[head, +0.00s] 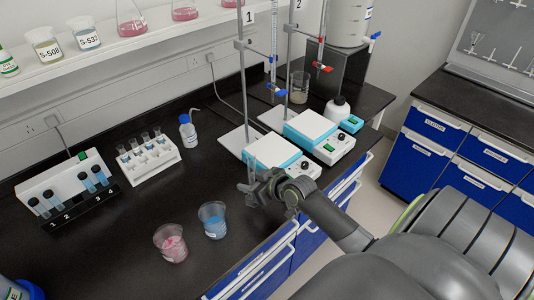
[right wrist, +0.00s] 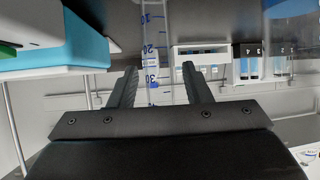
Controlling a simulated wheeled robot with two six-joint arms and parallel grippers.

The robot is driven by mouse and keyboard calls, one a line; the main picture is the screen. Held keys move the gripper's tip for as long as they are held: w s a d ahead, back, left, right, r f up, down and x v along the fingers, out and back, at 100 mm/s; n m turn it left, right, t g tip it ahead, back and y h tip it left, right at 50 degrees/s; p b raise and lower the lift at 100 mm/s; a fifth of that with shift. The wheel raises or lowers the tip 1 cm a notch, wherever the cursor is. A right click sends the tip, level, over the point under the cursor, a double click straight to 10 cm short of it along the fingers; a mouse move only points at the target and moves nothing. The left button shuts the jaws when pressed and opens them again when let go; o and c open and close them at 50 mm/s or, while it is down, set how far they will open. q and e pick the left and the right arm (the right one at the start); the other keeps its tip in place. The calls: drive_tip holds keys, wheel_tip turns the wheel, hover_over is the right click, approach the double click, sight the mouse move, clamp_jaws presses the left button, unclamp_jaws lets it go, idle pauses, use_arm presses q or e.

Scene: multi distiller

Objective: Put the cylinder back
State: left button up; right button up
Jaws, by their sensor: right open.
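A clear graduated cylinder with blue marks (right wrist: 153,40) shows in the right wrist view, lying between the line of my two fingers with a gap visible on each side. That view is upside down, with the bench at the top. My right gripper (head: 262,190) is open at the bench's front edge in the head view, in front of the nearer stirrer. The fingers show spread in the right wrist view (right wrist: 160,70). In the head view the cylinder is mostly hidden at the gripper and hard to make out. My left gripper is not in view.
A blue beaker (head: 212,222) and a pink beaker (head: 171,243) stand left of the gripper. Two stirrers (head: 275,152) (head: 312,128) with burette stands are behind. A white tube rack (head: 150,162) and a black-fronted rack (head: 70,215) stand left. The bench between is clear.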

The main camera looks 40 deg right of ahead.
drive_tip(key=v, duration=1)
drive_tip(key=shift+s+r+b, duration=0.25)
drive_tip(key=shift+b, duration=0.05)
drive_tip(key=shift+f, duration=0.1)
drive_tip(key=s+a+f+m+g+h, duration=0.2)
drive_tip(key=s+f+g, duration=0.15)
drive_tip(key=s, duration=0.65)
drive_tip(key=s+a+f+m+g+h, duration=0.1)
drive_tip(key=s+a+f+g+h, duration=0.3)
drive_tip(key=s, duration=0.6)
drive_tip(key=d+f+g+y+b, duration=0.2)
drive_tip(key=d+f, duration=0.1)
drive_tip(key=f, duration=2.1)
drive_tip(key=s+f+g+b, duration=0.1)
drive_tip(key=s+f, duration=1.4)
drive_tip(key=f, duration=0.3)
drive_tip(key=shift+s+a, duration=0.25)
drive_tip(key=shift+a, duration=0.2)
